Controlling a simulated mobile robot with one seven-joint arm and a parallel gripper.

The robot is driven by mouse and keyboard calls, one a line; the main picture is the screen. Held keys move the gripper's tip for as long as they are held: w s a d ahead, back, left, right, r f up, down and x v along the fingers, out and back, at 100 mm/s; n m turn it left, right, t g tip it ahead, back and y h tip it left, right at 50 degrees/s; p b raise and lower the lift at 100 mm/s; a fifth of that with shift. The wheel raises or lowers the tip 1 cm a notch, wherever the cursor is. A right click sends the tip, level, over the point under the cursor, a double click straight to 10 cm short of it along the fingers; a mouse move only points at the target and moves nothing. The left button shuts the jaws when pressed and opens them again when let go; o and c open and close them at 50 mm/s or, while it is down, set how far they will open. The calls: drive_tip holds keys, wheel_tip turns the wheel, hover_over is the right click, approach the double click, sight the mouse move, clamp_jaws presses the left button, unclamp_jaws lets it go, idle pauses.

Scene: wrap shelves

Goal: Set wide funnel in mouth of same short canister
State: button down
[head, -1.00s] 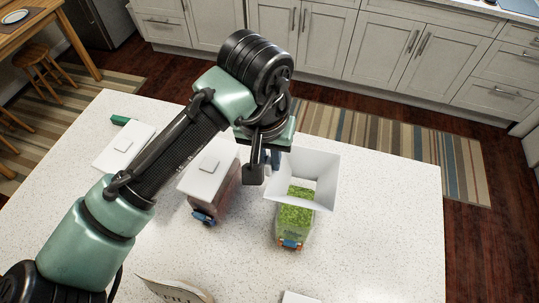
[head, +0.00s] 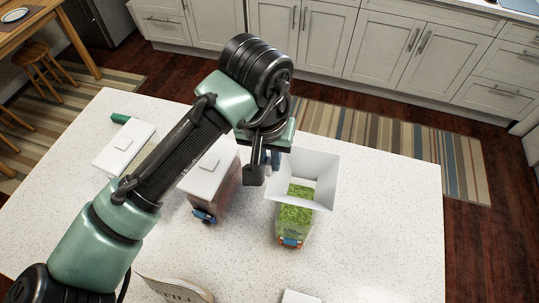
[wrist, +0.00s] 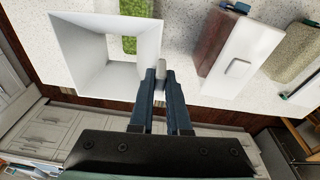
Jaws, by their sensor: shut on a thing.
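The wide white funnel (head: 320,172) is a square flared piece, open at top and bottom. My gripper (wrist: 159,88) is shut on a small tab at the funnel's side; in the head view the fingers (head: 272,158) are partly hidden by my arm. The short canister (head: 295,225) is clear with green contents and stands on the counter. I cannot tell whether funnel and canister touch.
A white-lidded canister with reddish-brown contents (head: 228,190) stands just left of the green one. Another white-lidded container (head: 120,155) is further left, by a green item (head: 120,118). A sign lettered "FILL" (head: 178,291) lies near the front. The counter's right side (head: 390,230) is clear.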

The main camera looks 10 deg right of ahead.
drive_tip(key=shift+f+b, duration=0.65)
drive_tip(key=shift+f, duration=0.65)
idle(0.5)
drive_tip(key=shift+c, duration=1.2)
unclamp_jaws()
drive_tip(key=shift+r, duration=0.15)
drive_tip(key=shift+s+a+r+p, duration=0.1)
drive_tip(key=shift+s+r+p, duration=0.05)
drive_tip(key=shift+r+p, duration=0.95)
drive_tip(key=shift+s+a+r+p, duration=0.1)
drive_tip(key=shift+s+r+p, duration=0.05)
drive_tip(key=shift+r+p, duration=0.95)
drive_tip(key=shift+s+a+r+p, duration=0.1)
drive_tip(key=shift+s+r+p, duration=0.05)
drive_tip(key=shift+r+p, duration=0.95)
